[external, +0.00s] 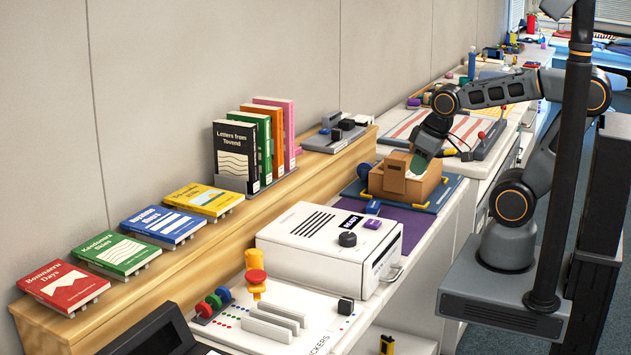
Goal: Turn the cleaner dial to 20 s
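The cleaner seems to be the white box (312,257) with dark vent slots and a small lit display (350,225) that appears to read READY. A black round dial (347,239) sits on its top, near a purple button (373,223). The dial's setting is too small to read. My gripper (418,166) points down at the open brown carton (408,184), behind and right of the cleaner and well apart from the dial. The carton's flaps and the small size hide whether its fingers are open or hold something.
A wooden shelf (215,243) with books runs along the wall. The carton stands on a blue tray (446,190) beside a purple mat (408,225). A white sticker board (275,322) with an orange-red plunger (256,281) is in front of the cleaner. Space above the cleaner is clear.

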